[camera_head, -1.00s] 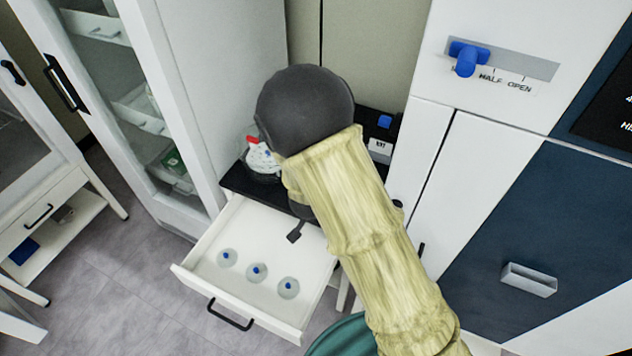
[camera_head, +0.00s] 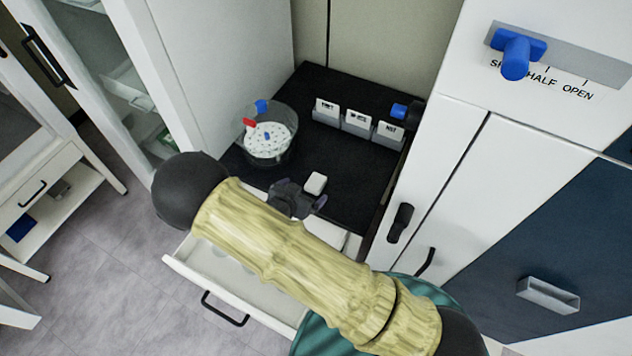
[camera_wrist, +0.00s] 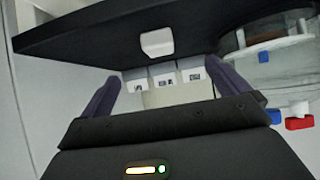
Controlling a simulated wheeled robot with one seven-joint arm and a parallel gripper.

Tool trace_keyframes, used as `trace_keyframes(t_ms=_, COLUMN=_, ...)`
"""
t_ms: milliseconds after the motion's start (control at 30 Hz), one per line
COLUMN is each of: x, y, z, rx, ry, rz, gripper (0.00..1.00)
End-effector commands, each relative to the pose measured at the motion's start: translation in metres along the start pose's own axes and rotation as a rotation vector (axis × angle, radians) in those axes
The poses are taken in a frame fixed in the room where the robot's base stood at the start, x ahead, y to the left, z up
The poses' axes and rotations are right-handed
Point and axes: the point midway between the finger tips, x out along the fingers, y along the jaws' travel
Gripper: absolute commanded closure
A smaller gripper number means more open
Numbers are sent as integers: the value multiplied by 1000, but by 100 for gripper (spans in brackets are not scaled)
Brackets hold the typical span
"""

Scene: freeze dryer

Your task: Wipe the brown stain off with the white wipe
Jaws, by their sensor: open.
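A small white block, which looks like the wipe (camera_head: 315,183), lies on the black countertop (camera_head: 345,165) near its front part. It also shows in the wrist view (camera_wrist: 156,43), on the black surface beyond the fingers. My gripper (camera_head: 302,194) is open and empty, close to the wipe on its near side. In the wrist view my gripper (camera_wrist: 153,85) has its two dark fingers spread wide with nothing between them. The wipe looks apart from both fingers.
A clear round container (camera_head: 268,137) with a white disc and red and blue pieces stands left on the counter. Three labelled grey holders (camera_head: 357,122) stand at the back. An open white drawer (camera_head: 262,318) juts out below my arm. A tall white cabinet borders the right.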

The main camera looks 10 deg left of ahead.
Motion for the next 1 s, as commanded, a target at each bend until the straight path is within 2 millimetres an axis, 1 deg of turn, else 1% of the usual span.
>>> trace_keyframes(t_ms=167, x=6, y=0, z=1, rx=0, ry=0, rz=0, gripper=0)
trace_keyframes(t_ms=267, x=14, y=0, z=2, rx=0, ry=0, rz=0, gripper=0)
trace_keyframes(t_ms=1000, x=84, y=0, z=2, rx=1, ry=-1, rz=1, gripper=0)
